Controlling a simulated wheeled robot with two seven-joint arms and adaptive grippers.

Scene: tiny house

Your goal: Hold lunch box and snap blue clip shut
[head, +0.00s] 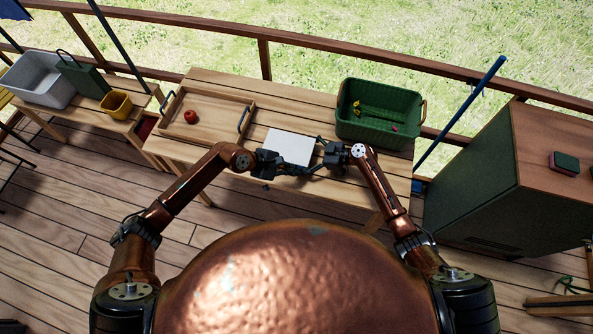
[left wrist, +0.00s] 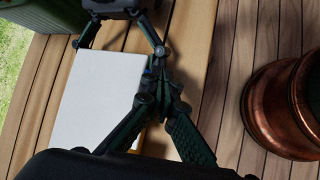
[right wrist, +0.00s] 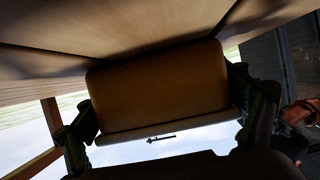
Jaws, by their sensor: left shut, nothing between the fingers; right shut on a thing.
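The lunch box (head: 290,147) shows a flat white lid on the wooden table in the head view; it also fills the left part of the left wrist view (left wrist: 95,100). In the right wrist view its orange-brown body (right wrist: 160,90) sits between the fingers of my right gripper (head: 318,158), shut on it from the right end. My left gripper (head: 293,170) is shut and empty at the box's near long edge. In the left wrist view its closed fingertips (left wrist: 160,72) are beside a small blue spot at that edge, probably the clip, mostly hidden. I cannot tell whether the clip is fastened.
A wooden tray (head: 215,103) with a red apple (head: 190,117) lies to the left. A green basket (head: 375,122) with small items stands at back right. A grey tub (head: 33,80), green box (head: 88,80) and yellow pot (head: 117,103) stand far left. A cabinet (head: 480,180) is at right.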

